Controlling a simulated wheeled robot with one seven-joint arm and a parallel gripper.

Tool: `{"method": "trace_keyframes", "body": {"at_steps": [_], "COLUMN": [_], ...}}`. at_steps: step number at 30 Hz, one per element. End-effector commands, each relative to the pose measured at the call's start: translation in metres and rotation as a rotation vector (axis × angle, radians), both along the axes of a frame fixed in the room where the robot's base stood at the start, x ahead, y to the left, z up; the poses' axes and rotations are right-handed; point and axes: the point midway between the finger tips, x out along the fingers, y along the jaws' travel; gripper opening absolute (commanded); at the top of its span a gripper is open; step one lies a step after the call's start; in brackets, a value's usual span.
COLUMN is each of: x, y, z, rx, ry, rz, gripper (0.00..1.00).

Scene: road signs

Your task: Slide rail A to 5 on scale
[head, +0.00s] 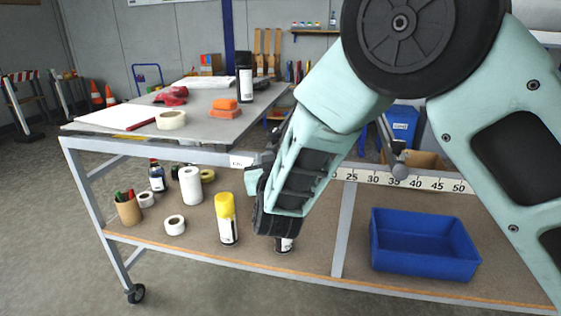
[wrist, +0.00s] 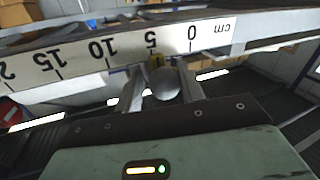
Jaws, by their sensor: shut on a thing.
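In the wrist view my gripper (wrist: 163,78) is shut on a round grey knob (wrist: 165,84), one finger on each side. The scale appears upside down there, with 0, 5, 10 and 15 readable. The marker is close to the 5; its exact reading is hard to tell. I cannot read a rail letter. In the head view my arm hides the knob and the low end of the scale (head: 421,181).
A second grey knob (head: 400,172) is on the scale's right part, around 35 to 40. A blue bin (head: 424,246) and a yellow-capped can (head: 227,219) stand on the lower shelf. The tabletop (head: 205,131) holds tape, orange blocks and a dark can.

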Motion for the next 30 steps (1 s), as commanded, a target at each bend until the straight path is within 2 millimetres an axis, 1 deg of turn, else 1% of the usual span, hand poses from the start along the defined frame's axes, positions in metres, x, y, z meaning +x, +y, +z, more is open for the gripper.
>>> {"method": "trace_keyframes", "body": {"at_steps": [1,8,9,10,18,22,26,30], "x": [-0.002,-0.002,-0.002,-0.002,-0.001,-0.008,-0.027,-0.059], "y": [0.004,0.004,0.004,0.004,0.001,0.001,0.002,0.002], "z": [-0.002,-0.002,-0.002,-0.002,-0.001,-0.001,-0.001,-0.001], "rx": [-0.003,-0.004,-0.004,-0.004,-0.002,-0.002,-0.002,-0.003], "ry": [0.006,0.006,0.006,0.006,0.003,0.003,0.003,0.004], "rz": [0.01,0.011,0.011,0.01,0.005,0.004,0.007,0.007], "gripper": [0.0,0.0,0.47,0.54,0.54,0.54,0.54,0.54]}}
